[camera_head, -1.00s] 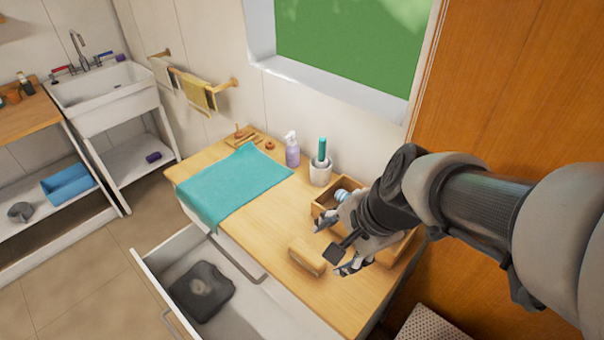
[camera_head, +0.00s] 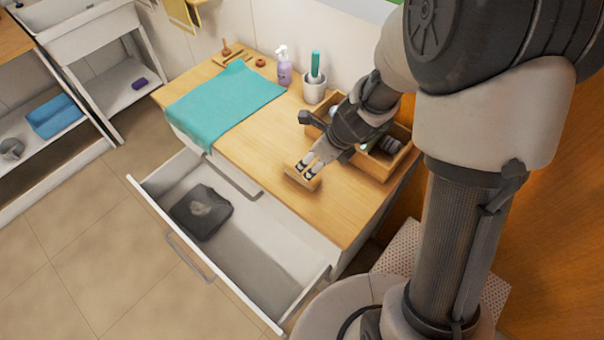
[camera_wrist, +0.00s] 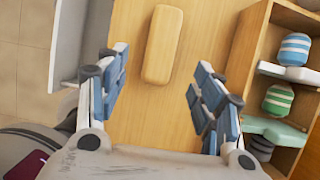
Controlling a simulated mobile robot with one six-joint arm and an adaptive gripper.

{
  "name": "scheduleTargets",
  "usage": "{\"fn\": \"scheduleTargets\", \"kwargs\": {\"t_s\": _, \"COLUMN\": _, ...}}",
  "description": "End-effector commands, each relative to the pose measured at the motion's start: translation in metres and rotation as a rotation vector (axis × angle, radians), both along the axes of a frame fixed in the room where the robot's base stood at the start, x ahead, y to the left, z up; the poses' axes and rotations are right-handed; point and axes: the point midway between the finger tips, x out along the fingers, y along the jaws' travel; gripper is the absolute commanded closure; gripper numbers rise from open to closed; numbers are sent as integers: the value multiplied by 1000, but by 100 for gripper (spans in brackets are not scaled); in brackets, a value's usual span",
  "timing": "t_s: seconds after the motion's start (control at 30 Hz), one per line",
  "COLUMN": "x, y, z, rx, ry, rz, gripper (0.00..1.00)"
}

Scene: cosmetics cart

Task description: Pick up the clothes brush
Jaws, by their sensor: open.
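The clothes brush, a pale wooden block with rounded ends (camera_head: 301,179), lies on the wooden cart top (camera_head: 246,150) near its front edge. In the wrist view the brush (camera_wrist: 162,45) lies lengthwise up the picture, between the lines of the two fingers and mostly beyond their tips. My gripper (camera_head: 309,168) points down at the brush and covers part of it in the head view. Its blue-padded fingers are spread with nothing between them in the wrist view (camera_wrist: 158,72). I cannot tell the exact height of the fingertips above the brush.
An open wooden box (camera_head: 377,166) with striped jars (camera_wrist: 292,48) stands right of the brush. A teal cloth (camera_head: 222,101), a purple pump bottle (camera_head: 284,70) and a white cup (camera_head: 313,90) are farther back. An open drawer (camera_head: 265,277) holding a dark item juts out in front.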

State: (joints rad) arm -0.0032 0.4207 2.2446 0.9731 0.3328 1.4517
Motion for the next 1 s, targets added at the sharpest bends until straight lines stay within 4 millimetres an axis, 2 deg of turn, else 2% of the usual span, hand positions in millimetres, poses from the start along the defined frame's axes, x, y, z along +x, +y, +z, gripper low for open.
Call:
{"fn": "scheduleTargets", "kwargs": {"t_s": 0.03, "x": 3, "y": 4, "z": -16, "rx": 1, "ry": 1, "rz": 3, "gripper": 39}}
{"fn": "scheduleTargets", "kwargs": {"t_s": 0.2, "x": 11, "y": 11, "z": -40, "rx": 0, "ry": 0, "rz": 2, "gripper": 39}}
{"fn": "scheduleTargets", "kwargs": {"t_s": 0.47, "x": 15, "y": 15, "z": -51, "rx": 0, "ry": -2, "rz": 4, "gripper": 39}}
{"fn": "scheduleTargets", "kwargs": {"t_s": 0.8, "x": 26, "y": 25, "z": -94, "rx": 0, "ry": 0, "rz": 4, "gripper": 39}}
{"fn": "scheduleTargets", "kwargs": {"t_s": 1.0, "x": 28, "y": 26, "z": -94, "rx": 0, "ry": -2, "rz": 4, "gripper": 39}}
